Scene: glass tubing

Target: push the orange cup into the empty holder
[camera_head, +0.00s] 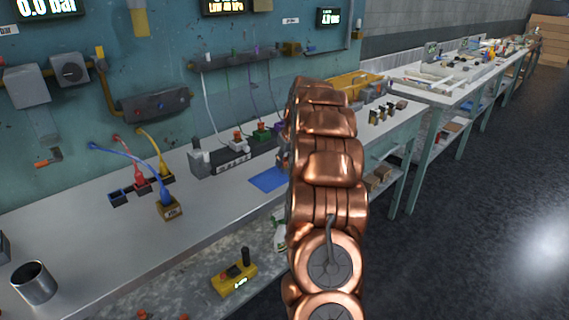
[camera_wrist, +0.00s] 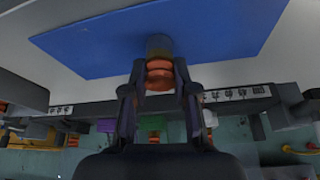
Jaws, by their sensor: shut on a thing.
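In the wrist view my gripper (camera_wrist: 160,78) is shut on the orange cup (camera_wrist: 159,74), a ridged orange piece between the two fingers. A short grey cylinder (camera_wrist: 158,46) extends from the cup over the blue mat; I cannot tell if it is part of it. I cannot make out for sure which holder is empty. In the head view my copper arm hides most of the gripper and the cup.
The blue mat (camera_head: 267,180) lies on the bench beside my arm. A grey labelled strip (camera_head: 232,163) and a red-topped block (camera_head: 238,143) stand behind it, with thin tubes rising to a wall rail (camera_head: 236,60). A metal cup (camera_head: 35,284) stands front left.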

